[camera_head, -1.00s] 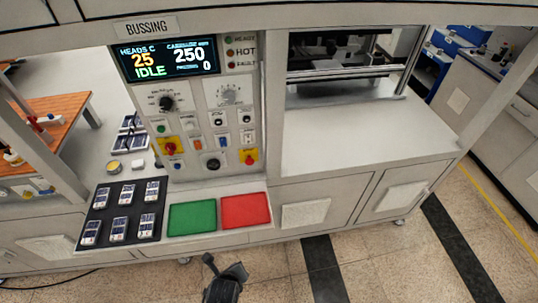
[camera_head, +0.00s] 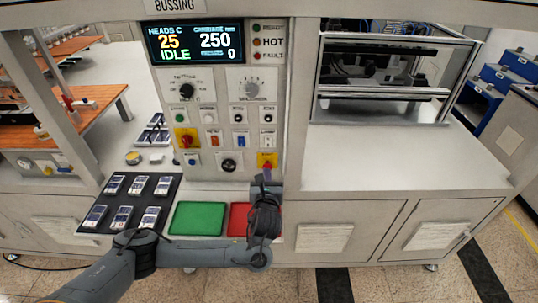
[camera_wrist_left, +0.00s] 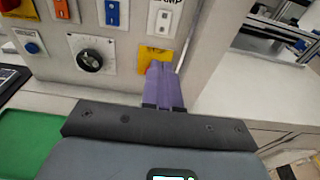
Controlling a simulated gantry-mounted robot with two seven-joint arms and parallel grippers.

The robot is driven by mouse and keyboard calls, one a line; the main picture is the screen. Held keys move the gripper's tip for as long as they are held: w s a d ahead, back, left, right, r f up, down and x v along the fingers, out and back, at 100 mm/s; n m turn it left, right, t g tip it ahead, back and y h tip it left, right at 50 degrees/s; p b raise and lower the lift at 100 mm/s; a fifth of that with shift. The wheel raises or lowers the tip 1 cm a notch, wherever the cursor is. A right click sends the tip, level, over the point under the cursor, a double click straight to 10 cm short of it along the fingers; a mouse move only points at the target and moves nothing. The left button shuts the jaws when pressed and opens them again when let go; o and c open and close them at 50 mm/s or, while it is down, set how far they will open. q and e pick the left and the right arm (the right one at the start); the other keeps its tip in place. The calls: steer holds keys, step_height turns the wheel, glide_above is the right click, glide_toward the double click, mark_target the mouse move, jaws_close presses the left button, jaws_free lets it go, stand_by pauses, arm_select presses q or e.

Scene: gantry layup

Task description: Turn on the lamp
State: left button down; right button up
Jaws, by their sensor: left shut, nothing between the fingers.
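The lamp switch (camera_head: 268,140) is a white plate at the right side of the control panel. In the left wrist view the white switch (camera_wrist_left: 163,18) shows near the top, with part of a "LAMP" label above it. My left gripper (camera_head: 265,178) is in front of the panel's lower right corner, below the switch. In the left wrist view its purple fingers (camera_wrist_left: 164,70) are together and empty. They overlap a yellow plate (camera_wrist_left: 153,56) and hide most of it. I cannot tell whether they touch it. No lamp can be made out. My right gripper is not in view.
The panel has a display (camera_head: 195,41), knobs and several close-set switches. A green pad (camera_head: 198,218) and a red pad (camera_head: 239,218) lie below it, the red partly behind my arm. A black tray (camera_head: 128,203) holds several small packs. The bench at right (camera_head: 390,160) is clear.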

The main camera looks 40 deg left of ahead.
arm_select(q)
steer(key=shift+r, duration=0.2)
steer(key=shift+w, duration=0.1)
steer(key=b, duration=0.2)
glide_toward(268, 146)
steer(key=x, duration=0.6)
steer(key=shift+w+a, duration=0.25)
steer(key=shift+w, duration=0.1)
steer(key=shift+f, duration=0.1)
